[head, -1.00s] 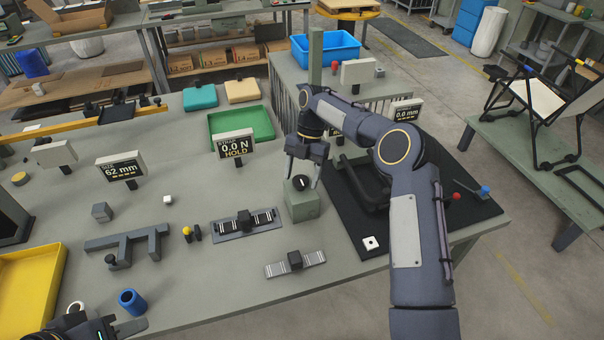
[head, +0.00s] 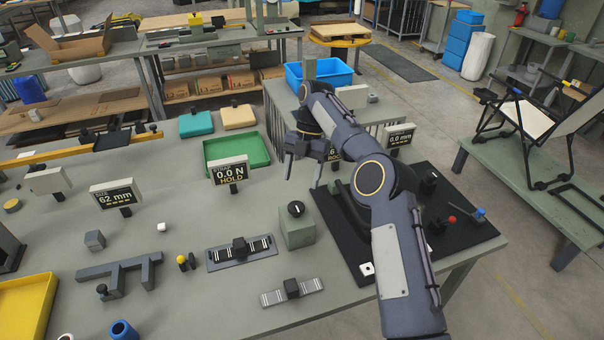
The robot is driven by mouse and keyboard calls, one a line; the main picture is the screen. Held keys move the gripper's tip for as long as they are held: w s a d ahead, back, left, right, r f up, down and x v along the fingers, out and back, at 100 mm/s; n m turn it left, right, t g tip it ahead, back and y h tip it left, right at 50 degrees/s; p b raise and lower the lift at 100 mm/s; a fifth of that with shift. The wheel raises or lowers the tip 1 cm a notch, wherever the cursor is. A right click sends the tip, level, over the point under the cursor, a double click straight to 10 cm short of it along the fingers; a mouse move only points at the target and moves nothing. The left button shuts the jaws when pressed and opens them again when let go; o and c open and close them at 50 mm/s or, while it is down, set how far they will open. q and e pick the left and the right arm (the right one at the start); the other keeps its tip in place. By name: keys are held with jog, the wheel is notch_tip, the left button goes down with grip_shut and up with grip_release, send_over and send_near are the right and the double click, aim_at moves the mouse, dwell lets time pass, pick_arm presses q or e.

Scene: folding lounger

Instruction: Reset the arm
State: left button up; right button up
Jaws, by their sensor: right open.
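My right gripper (head: 303,178) is open and empty, with its fingers pointing down. It hangs above the grey workbench (head: 190,275), behind and above a grey-green box (head: 298,232) with a black round knob on top. Its fingers look clear of the box. My right arm comes in from the lower right and crosses over the black mat, hiding part of it. The folding lounger (head: 528,112), with a black frame and pale fabric, stands on a green bench at the right. My left gripper is not in view.
A black mat (head: 462,238) with small fixtures lies at the bench's right end. Small displays stand along the bench, one reading 0.0 N HOLD (head: 230,172). A green tray (head: 237,151) lies behind it. A yellow tray (head: 22,312) is at the lower left. Floor is clear at right.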

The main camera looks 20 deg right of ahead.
jog(key=s+d+r+m+t, duration=0.3)
jog(key=s+r+m+t, duration=0.1)
jog(key=s+r+m, duration=0.95)
jog(key=s+a+f+m+t, duration=0.1)
jog(key=s+f+m, duration=0.3)
jog(key=s+m, duration=0.4)
jog(key=s+f+m+t, duration=0.3)
jog(key=s+m, duration=0.5)
jog(key=s, duration=0.9)
jog(key=shift+a+f+t+y, duration=0.4)
jog(key=shift+f, duration=0.45)
